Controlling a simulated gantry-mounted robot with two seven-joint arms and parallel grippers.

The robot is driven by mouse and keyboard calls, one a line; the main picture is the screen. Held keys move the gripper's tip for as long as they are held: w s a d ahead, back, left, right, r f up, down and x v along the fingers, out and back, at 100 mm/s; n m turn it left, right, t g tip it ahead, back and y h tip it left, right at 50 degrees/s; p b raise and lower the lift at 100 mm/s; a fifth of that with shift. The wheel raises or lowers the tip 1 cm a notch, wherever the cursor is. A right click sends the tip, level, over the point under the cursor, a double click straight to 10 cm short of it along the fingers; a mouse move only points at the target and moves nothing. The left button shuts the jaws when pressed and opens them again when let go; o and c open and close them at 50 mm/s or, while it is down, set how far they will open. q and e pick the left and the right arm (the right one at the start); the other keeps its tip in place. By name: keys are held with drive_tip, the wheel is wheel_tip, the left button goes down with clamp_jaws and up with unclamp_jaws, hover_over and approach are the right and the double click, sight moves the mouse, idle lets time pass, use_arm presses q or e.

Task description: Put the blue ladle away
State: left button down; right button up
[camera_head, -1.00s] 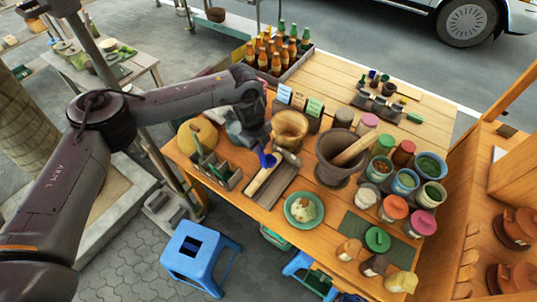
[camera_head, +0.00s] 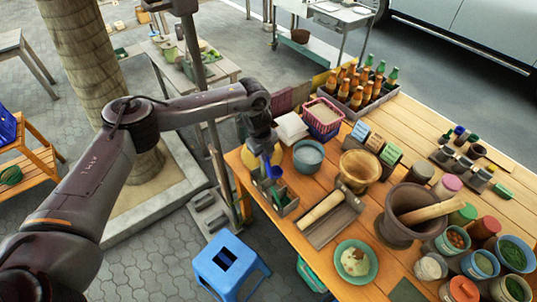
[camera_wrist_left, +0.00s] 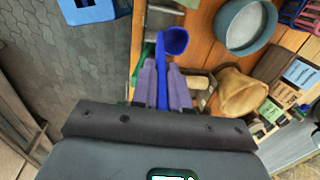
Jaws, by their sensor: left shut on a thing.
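The blue ladle (camera_head: 277,156) is in my left gripper (camera_head: 264,145), near the table's left edge. In the left wrist view the ladle's bowl (camera_wrist_left: 175,40) sticks out beyond the fingers, and its handle runs between them. My left gripper (camera_wrist_left: 163,90) is shut on that handle. A grey utensil box (camera_head: 287,207) with a green-handled tool stands just below the ladle in the head view. The ladle appears above the box; whether they touch I cannot tell. My right gripper is not in view.
A grey-blue bowl (camera_head: 308,156), a wooden bowl (camera_head: 359,169) and a tray with a rolling pin (camera_head: 322,208) stand close to the right. The mortar (camera_head: 399,218) with its pestle is further right. A blue stool (camera_head: 228,262) stands on the floor below.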

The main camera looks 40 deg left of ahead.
use_arm(q)
wheel_tip(320, 180, down, 13)
drive_tip(key=b, duration=0.8)
drive_tip(key=shift+f, duration=0.15)
idle(0.5)
drive_tip(key=c, duration=1.1)
unclamp_jaws()
drive_tip(key=shift+o, duration=0.2)
